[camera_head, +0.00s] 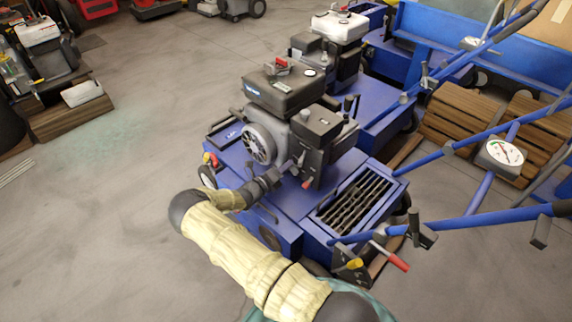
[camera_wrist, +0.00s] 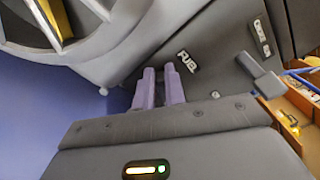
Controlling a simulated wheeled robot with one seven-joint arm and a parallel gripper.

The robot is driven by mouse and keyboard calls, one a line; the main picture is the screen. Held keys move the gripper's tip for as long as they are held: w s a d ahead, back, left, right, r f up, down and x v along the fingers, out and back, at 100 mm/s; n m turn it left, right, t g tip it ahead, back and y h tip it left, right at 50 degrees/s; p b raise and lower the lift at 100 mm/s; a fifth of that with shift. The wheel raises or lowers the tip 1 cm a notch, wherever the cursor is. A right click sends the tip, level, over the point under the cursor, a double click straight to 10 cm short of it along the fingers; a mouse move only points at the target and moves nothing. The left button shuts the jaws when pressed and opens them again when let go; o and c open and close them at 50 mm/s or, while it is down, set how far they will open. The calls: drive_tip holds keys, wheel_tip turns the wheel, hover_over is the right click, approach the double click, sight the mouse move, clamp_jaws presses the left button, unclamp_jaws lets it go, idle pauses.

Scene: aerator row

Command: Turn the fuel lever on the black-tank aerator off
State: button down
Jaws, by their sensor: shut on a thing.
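The black-tank aerator stands mid-picture in the head view, with its black tank (camera_head: 285,88) on top of a grey engine on a blue deck. My gripper (camera_head: 292,172) reaches in from the left, low against the front of that engine. In the wrist view the two fingers of my gripper (camera_wrist: 160,87) are close together beside the white FUEL label (camera_wrist: 187,61). They are shut on the fuel lever, which is mostly hidden between them. Which way the lever points cannot be made out.
A grey tab-like lever (camera_wrist: 260,77) sticks out right of the label. The round recoil cover (camera_head: 258,144) is close to my gripper. A white-tank aerator (camera_head: 340,26) stands just behind. Blue handlebars (camera_head: 470,222) extend right. The floor at left is open.

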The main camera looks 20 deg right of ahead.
drive_tip(key=n, duration=0.2)
drive_tip(key=f+n, duration=0.1)
drive_tip(key=n, duration=0.3)
drive_tip(key=shift+s+f, duration=0.2)
drive_tip(key=shift+f, duration=0.1)
drive_tip(key=shift+w, duration=0.1)
drive_tip(key=c, duration=1.5)
unclamp_jaws()
drive_tip(key=shift+o, duration=0.2)
drive_tip(key=shift+d+r, duration=0.1)
drive_tip(key=shift+r, duration=0.1)
drive_tip(key=shift+a, duration=0.35)
drive_tip(key=p+v, duration=0.4)
drive_tip(key=v, duration=1.2)
drive_tip(key=shift+s+a, duration=0.25)
drive_tip(key=shift+a, duration=0.1)
